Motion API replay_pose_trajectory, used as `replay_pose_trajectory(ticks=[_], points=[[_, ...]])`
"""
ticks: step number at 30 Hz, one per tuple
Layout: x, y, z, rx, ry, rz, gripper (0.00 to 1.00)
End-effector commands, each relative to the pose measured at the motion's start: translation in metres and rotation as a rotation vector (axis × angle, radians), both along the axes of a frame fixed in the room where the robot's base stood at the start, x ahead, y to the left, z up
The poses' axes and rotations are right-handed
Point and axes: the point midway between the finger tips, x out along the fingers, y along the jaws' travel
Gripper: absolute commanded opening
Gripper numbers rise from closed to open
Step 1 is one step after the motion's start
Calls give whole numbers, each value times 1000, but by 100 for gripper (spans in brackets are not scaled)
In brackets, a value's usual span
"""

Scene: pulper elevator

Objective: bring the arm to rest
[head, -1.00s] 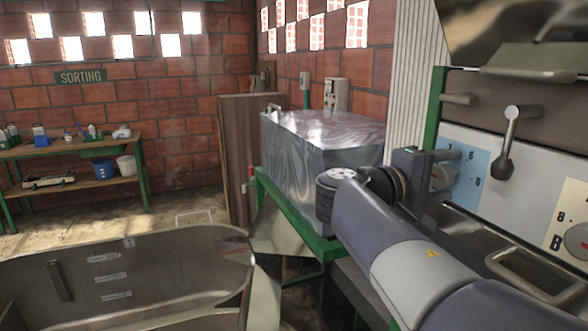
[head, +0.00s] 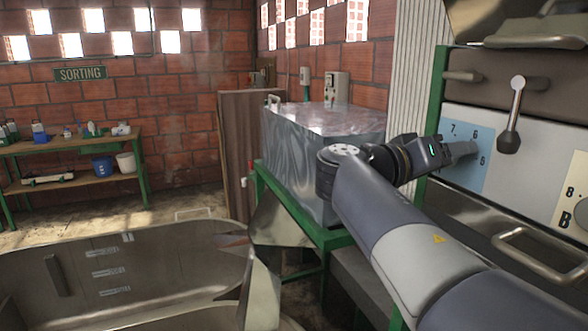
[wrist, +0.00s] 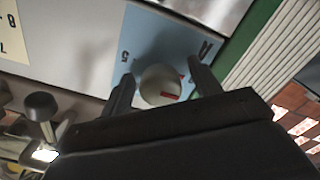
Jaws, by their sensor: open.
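My gripper (head: 472,149) is at the end of my arm in front of the blue dial plate (head: 456,165) on the machine's pale panel. It is open. In the wrist view its two fingers (wrist: 163,72) stand apart, with a round pale knob (wrist: 160,85) with a red mark showing between them. I see no contact between fingers and knob, but the depth gap is hard to judge. The blue plate also shows in the wrist view (wrist: 140,38). In the head view the gripper hides the knob.
A lever with a dark knob (head: 508,142) hangs right of the dial. A steel handle (head: 540,253) lies below. A metal-clad box (head: 325,150) on a green stand is behind my arm. A steel tub (head: 120,270) fills the lower left. Open floor (head: 175,200) lies beyond.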

Motion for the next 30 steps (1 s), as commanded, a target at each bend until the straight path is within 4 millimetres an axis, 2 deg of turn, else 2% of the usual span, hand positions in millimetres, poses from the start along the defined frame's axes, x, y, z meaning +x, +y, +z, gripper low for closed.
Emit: replay_pose_trajectory(ticks=[15,30], points=[[1,0,0,141,-344,0,60],[1,0,-1,173,-421,0,60]])
